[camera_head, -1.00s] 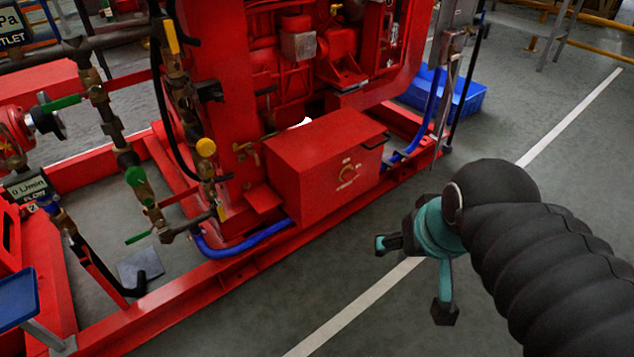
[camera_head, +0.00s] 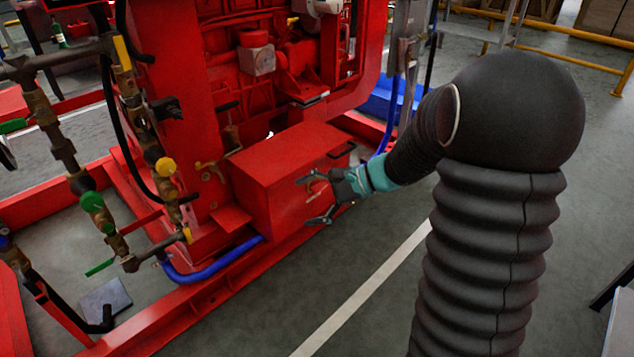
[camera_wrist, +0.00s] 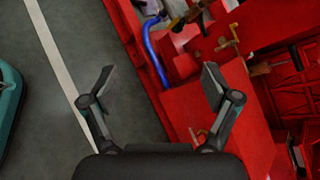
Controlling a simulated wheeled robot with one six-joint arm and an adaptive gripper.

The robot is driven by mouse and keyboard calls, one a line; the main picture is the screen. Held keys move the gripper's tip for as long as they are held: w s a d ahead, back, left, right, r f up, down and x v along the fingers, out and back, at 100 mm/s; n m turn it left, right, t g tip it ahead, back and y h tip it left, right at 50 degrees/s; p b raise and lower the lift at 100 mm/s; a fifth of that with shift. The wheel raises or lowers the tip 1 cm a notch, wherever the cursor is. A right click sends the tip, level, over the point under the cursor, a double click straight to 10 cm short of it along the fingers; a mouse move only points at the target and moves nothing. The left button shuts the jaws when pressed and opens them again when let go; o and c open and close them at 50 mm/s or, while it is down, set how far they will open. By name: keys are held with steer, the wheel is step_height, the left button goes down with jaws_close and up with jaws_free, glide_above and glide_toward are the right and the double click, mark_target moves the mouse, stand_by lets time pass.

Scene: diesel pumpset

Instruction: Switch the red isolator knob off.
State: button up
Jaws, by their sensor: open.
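A red box (camera_head: 270,160) with a sloping lid sits on the red skid frame at the foot of the engine. Its front panel carried a small orange-yellow knob with pale markings in the earlier head view; now my gripper covers most of that area and I cannot make out the knob clearly. My gripper (camera_head: 309,200) is open and empty, its two fingers spread in front of the panel. I cannot tell whether it touches. In the wrist view, the fingers (camera_wrist: 158,80) are wide apart, with the red box (camera_wrist: 240,115) behind the right finger.
A blue hose (camera_head: 215,270) runs along the red skid rail (camera_head: 180,310) left of the box. Brass pipework with a yellow valve cap (camera_head: 166,167) stands further left. A blue bin (camera_head: 385,103) lies behind on the right.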

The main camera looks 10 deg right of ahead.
steer(key=w+d+f+m+t+y, duration=0.2)
steer(key=w+d+f+m+t, duration=0.4)
steer(key=w+f, duration=0.4)
steer(key=m+t+h+b, duration=0.25)
steer(key=m+t, duration=0.35)
steer(key=m, duration=0.4)
glide_toward(321, 189)
steer(key=shift+h, duration=0.35)
steer(key=p+x, duration=0.1)
steer(key=x, duration=0.9)
steer(key=shift+r, duration=0.15)
steer(key=c, duration=1.1)
steer(key=shift+c, duration=0.2)
